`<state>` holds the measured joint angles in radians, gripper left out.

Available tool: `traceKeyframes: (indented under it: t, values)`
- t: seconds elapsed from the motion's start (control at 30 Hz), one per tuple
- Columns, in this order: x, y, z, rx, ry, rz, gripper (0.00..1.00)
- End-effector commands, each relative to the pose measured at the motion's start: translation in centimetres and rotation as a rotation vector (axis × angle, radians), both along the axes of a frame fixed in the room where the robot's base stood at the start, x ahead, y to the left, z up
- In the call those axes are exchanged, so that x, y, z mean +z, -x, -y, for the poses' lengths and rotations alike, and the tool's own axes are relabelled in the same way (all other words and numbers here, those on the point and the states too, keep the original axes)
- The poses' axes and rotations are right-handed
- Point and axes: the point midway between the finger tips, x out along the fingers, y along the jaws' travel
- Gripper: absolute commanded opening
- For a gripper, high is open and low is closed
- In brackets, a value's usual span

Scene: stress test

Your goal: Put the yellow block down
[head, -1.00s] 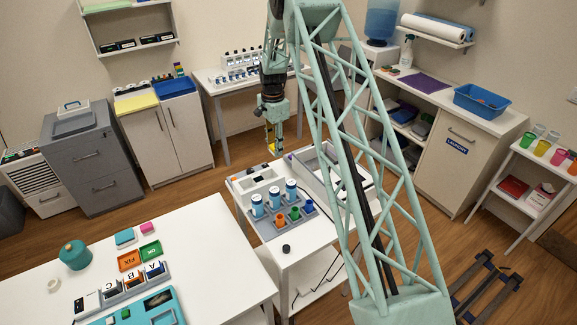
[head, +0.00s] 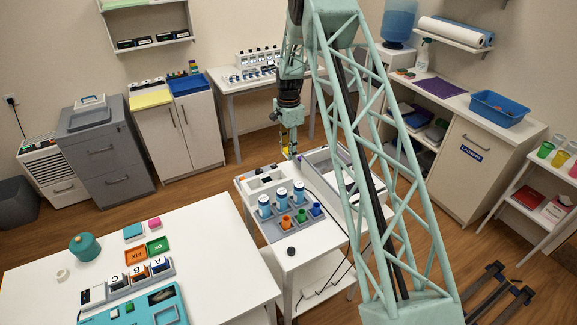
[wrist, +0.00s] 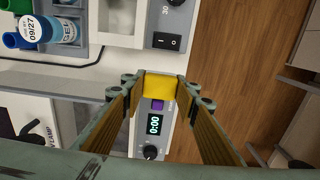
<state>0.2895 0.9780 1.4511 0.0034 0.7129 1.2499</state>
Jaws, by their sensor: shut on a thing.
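My gripper (wrist: 161,88) is shut on the yellow block (wrist: 161,86), which sits between the fingertips in the wrist view. In the head view, my gripper (head: 287,151) hangs at the back edge of the white cart (head: 318,236). Below the block in the wrist view is a pale device with a 0:00 display (wrist: 154,124) and a knob. A small purple piece (wrist: 157,105) shows just beside the block, partly hidden by it. I cannot tell the gap between block and device.
Blue-labelled bottles (head: 299,190) and coloured cups stand in a grey rack on the cart. A grey tray (head: 330,170) lies at the cart's right. A second device with a power switch (wrist: 167,40) is close by. Wooden floor (wrist: 240,70) lies beyond the cart edge.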

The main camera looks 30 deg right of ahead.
Motion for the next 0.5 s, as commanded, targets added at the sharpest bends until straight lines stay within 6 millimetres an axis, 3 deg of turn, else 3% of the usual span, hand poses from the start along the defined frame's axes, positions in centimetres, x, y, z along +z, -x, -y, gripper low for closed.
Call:
traceKeyframes:
  t: [0.23,0.5]
  values:
    - [-2.9,0.1,0.0,0.0,0.0,-0.001,0.16]
    - [-4.2,0.0,0.0,0.0,0.0,0.0,0.16]
